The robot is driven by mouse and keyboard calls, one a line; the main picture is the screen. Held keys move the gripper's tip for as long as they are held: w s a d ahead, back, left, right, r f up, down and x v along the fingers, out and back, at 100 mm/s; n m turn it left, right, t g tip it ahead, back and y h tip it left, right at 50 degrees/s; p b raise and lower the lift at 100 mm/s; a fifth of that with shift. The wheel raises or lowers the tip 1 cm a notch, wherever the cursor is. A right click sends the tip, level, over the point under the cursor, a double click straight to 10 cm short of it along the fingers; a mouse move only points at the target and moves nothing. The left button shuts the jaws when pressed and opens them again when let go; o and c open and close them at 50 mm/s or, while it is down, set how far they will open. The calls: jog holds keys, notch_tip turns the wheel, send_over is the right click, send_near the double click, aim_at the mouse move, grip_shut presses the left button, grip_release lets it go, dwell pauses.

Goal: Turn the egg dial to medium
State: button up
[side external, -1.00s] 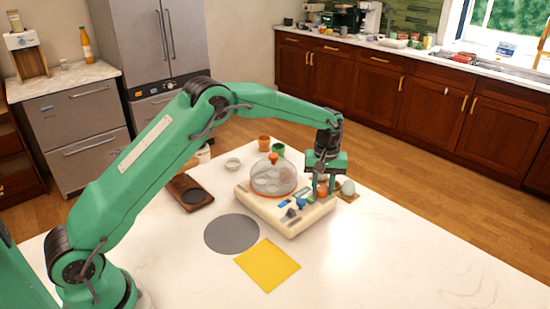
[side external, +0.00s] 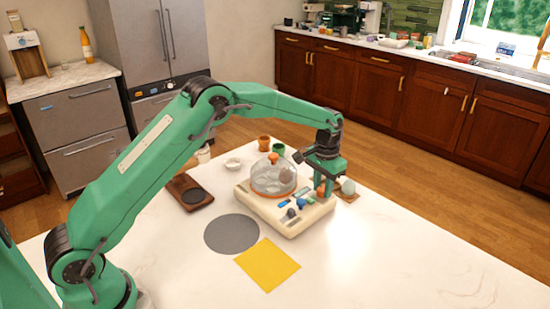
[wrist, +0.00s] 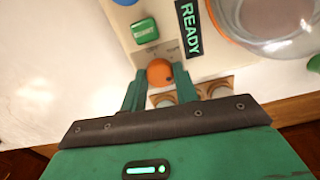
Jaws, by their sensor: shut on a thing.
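The egg dial is a round orange knob (wrist: 159,72) at the corner of the cream egg cooker (side external: 284,227). In the wrist view it sits between the tips of my green gripper (wrist: 160,82), which is shut on it. In the side view the knob (side external: 321,190) shows between the fingers of my gripper (side external: 320,188), which points down. A small dark mark shows on the knob's right side in the wrist view. I cannot read a setting scale around it.
A clear dome (side external: 273,180) with an orange top knob covers the cooker. A pale egg (side external: 348,187) stands close beside my gripper. A grey round mat (side external: 231,234) and a yellow cloth (side external: 267,265) lie in front. The right side of the counter is clear.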

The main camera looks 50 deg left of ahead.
aim_at(323, 189)
jog(key=shift+r+m, duration=0.1)
jog(key=shift+m, duration=0.2)
jog(key=o, duration=1)
jog(key=shift+c, duration=0.2)
notch_tip(323, 189, up, 7)
jog(key=shift+r, duration=0.4)
jog(key=shift+r, duration=0.1)
